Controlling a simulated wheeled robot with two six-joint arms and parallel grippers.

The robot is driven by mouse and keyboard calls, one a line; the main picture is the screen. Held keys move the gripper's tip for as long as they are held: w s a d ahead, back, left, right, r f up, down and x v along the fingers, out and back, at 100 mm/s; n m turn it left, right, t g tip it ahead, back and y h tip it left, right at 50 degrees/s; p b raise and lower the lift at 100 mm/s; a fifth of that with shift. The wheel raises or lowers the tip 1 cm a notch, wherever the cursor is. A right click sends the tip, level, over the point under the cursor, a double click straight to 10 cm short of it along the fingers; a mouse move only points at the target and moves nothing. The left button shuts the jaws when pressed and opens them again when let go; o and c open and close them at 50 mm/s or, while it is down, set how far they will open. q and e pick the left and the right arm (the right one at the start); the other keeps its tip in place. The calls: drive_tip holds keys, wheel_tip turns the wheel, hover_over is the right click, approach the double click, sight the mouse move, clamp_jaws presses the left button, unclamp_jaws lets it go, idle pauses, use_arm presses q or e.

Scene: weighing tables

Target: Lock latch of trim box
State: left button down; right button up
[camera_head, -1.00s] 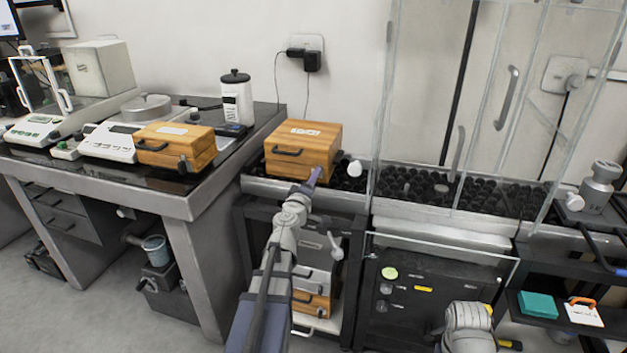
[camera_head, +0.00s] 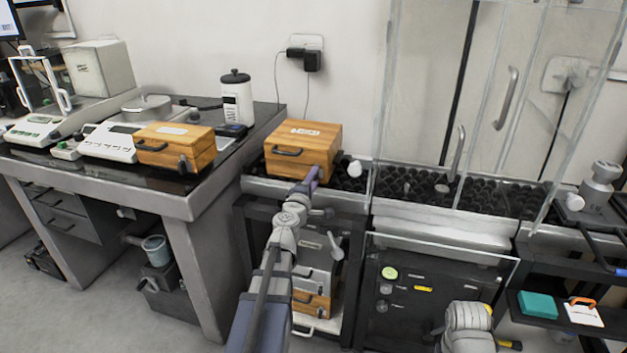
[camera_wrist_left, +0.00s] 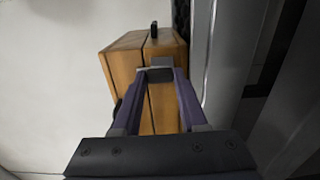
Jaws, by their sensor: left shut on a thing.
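A wooden box (camera_head: 303,145) with a dark front handle and a pale label on its lid sits on the black studded bench surface, lid down. In the left wrist view the box (camera_wrist_left: 122,75) shows a seam between lid and body. My left gripper (camera_head: 312,178) is at the box's front right corner. In the left wrist view its purple fingers (camera_wrist_left: 159,75) close on a small grey latch (camera_wrist_left: 160,62) at the seam. The fingers partly hide the latch, and I cannot tell if it is fully down.
A second wooden box (camera_head: 177,146) stands on the left table beside balances, and a third (camera_head: 312,304) is on the shelf below. A small white knob (camera_head: 355,168) lies right of the box. A clear glass enclosure (camera_head: 430,100) stands further right.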

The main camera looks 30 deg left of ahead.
use_arm(q)
drive_tip(key=shift+c, duration=2.2)
unclamp_jaws()
